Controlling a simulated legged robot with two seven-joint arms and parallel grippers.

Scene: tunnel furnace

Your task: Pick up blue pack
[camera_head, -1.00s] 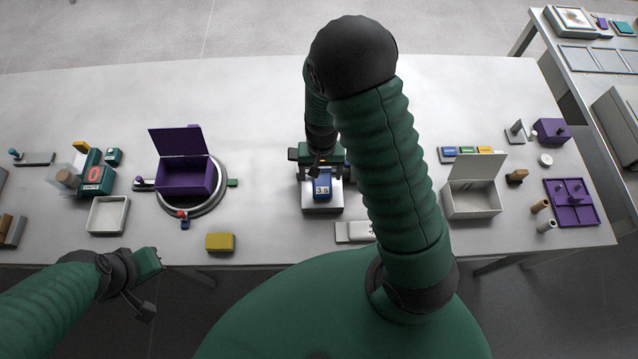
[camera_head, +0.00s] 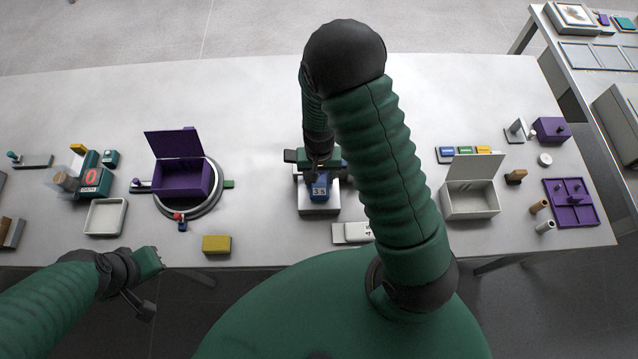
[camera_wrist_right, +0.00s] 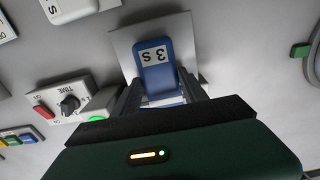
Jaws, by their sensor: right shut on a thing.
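The blue pack (camera_head: 319,190) carries a pale label reading "3 S" and sits over a light square plate (camera_head: 318,209) near the middle of the table. In the right wrist view the pack (camera_wrist_right: 155,75) is between the two fingers of my right gripper (camera_wrist_right: 160,98), which is shut on it. In the head view my right gripper (camera_head: 318,172) is above the pack and hides its far part. I cannot tell whether the pack touches the plate. My left gripper (camera_head: 145,275) is at the table's front edge, far from the pack; its jaws are unclear.
A purple box (camera_head: 183,181) with a raised lid stands on a round base at left. A yellow block (camera_head: 216,244) lies near the front edge. A white box (camera_head: 470,203) with a raised lid is at right. A control box with a dial (camera_wrist_right: 70,103) stands beside the plate.

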